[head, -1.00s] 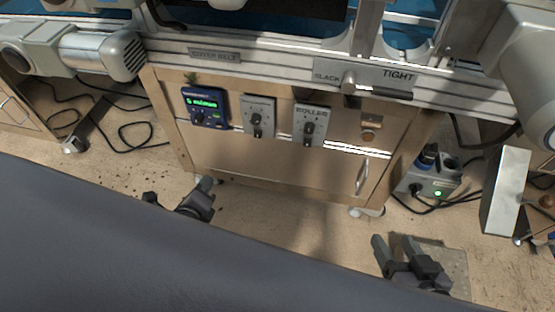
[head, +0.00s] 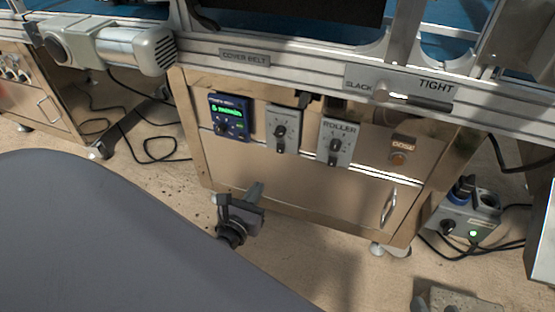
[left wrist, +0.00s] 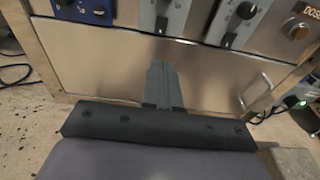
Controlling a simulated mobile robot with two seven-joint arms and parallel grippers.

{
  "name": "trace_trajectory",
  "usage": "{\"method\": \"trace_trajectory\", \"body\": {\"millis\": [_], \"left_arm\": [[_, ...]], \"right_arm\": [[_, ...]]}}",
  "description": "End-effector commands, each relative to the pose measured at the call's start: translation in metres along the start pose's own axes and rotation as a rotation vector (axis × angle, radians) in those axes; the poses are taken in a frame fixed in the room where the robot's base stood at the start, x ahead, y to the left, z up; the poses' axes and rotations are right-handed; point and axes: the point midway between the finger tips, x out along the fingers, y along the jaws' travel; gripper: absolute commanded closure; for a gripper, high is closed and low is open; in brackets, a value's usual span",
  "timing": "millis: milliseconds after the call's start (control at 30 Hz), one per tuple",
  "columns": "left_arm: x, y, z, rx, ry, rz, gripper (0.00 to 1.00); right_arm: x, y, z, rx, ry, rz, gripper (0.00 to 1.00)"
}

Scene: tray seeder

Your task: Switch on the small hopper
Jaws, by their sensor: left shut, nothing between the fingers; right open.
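No part labelled as a small hopper shows. The cabinet front (head: 300,185) carries a blue display unit with green digits (head: 229,116), an unlabelled grey knob switch plate (head: 284,128), a plate marked ROLLER (head: 337,141) and an orange button under a DOSE label (head: 398,159).
A metal rail with a COVER BELT label (head: 245,58) and a SLACK/TIGHT slot (head: 398,92) runs above the panel. A cabinet handle (head: 388,207) sticks out at lower right. A power strip with a green light (head: 466,227) and cables lies on the floor. Another cabinet with knobs (head: 15,70) stands left.

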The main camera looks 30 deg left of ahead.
Motion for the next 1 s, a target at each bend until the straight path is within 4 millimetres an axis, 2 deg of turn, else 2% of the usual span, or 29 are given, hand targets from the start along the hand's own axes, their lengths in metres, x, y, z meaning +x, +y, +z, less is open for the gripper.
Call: {"method": "trace_trajectory", "body": {"millis": [167,700,1000], "left_arm": [[0.011,0.0,0.0,-0.002,-0.002,0.0,1.0],[0.102,0.0,-0.001,-0.004,-0.002,0.001,1.0],[0.135,0.0,-0.001,-0.003,0.0,0.001,1.0]], "right_arm": [[0.001,0.0,0.001,0.004,0.001,-0.004,0.43],[0.011,-0.008,0.008,0.063,0.015,-0.061,0.43],[0.016,-0.019,0.001,0.093,0.047,-0.105,0.43]]}}
